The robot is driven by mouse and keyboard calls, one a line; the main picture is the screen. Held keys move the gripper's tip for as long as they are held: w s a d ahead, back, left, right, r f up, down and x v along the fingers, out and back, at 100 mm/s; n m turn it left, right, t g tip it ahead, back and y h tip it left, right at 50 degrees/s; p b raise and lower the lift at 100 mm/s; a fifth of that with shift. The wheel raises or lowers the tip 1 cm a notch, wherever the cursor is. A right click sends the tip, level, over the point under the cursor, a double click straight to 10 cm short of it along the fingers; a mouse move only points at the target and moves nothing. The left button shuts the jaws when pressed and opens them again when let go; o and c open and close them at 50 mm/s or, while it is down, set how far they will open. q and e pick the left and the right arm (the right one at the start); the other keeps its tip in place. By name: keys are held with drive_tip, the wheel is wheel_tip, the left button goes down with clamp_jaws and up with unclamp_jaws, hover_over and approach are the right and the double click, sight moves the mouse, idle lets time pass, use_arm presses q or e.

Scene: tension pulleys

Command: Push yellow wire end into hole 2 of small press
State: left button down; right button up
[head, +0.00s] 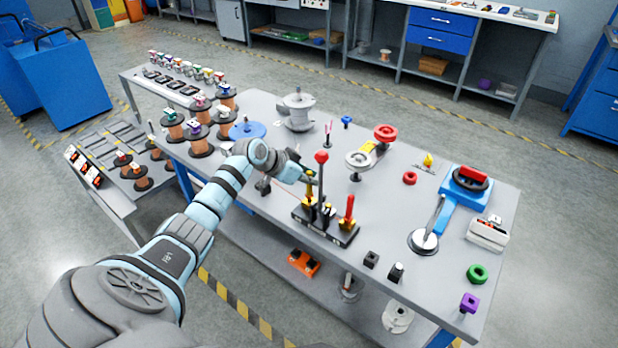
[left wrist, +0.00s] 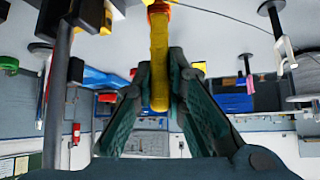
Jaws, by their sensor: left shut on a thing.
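The small press (head: 326,231) stands near the front edge of the table, on a black base with several holes. It has a tall lever with a red knob (head: 321,157) and a red handle (head: 348,208) on its right. My left gripper (head: 311,179) is at the press's left side, beside the red-knob lever. It is shut on a slim yellow piece (left wrist: 158,62), which shows between the fingers in the left wrist view. I cannot tell whether this piece is the wire end or a handle of the press. Hole 2 cannot be made out. My right gripper is out of view.
Black blocks (head: 371,259) stand right of the press. A red and yellow pulley arm (head: 372,147) is behind it, and a blue tensioner (head: 456,194) farther right. Several wire spools (head: 197,138) stand at the left.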

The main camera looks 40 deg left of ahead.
use_arm(q)
drive_tip(key=shift+f+b, duration=0.35)
drive_tip(key=shift+f, duration=0.2)
idle(0.7)
idle(0.3)
drive_tip(key=c, duration=1.5)
unclamp_jaws()
drive_tip(key=shift+c, duration=0.2)
drive_tip(key=o, duration=0.3)
drive_tip(key=shift+o, duration=0.2)
